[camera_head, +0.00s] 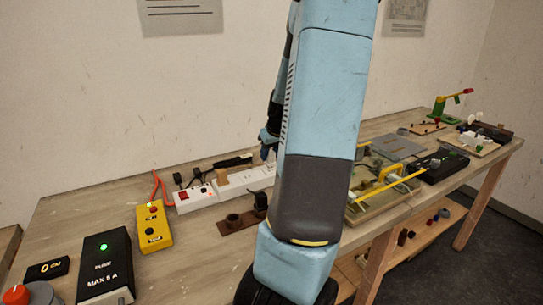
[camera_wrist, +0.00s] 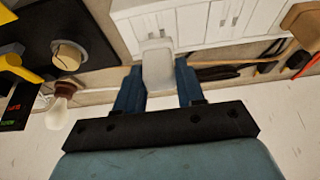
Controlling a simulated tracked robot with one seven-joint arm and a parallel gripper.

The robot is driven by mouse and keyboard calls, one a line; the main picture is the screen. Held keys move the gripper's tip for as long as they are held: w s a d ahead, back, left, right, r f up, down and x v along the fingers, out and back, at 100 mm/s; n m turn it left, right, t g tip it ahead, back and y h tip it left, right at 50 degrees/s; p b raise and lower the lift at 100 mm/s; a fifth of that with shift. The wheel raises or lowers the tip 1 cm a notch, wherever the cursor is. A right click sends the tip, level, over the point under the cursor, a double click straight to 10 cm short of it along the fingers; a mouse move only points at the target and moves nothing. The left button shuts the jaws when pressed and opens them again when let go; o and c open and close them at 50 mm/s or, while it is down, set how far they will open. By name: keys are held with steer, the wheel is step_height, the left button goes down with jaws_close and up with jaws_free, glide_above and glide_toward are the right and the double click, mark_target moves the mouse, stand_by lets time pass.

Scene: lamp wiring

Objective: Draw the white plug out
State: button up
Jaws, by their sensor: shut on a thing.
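The white plug (camera_wrist: 158,66) sits between the two blue fingers of my gripper (camera_wrist: 158,84) in the wrist view, and the fingers are shut on it. The plug lies in front of the white power strip (camera_wrist: 205,22); I cannot tell whether its pins are in a socket. In the head view my gripper (camera_head: 268,146) is above the right part of the power strip (camera_head: 205,196), whose right end my arm hides. The plug itself cannot be made out there.
A yellow button box (camera_head: 153,227) and a black power supply (camera_head: 105,265) stand to the left. A brown holder (camera_head: 238,222) lies in front of the strip. A brown block (camera_wrist: 302,20) is right of the plug, and a bulb (camera_wrist: 59,112) shows at left.

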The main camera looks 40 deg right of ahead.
steer(key=shift+w+r, duration=0.1)
steer(key=shift+r, duration=1.6)
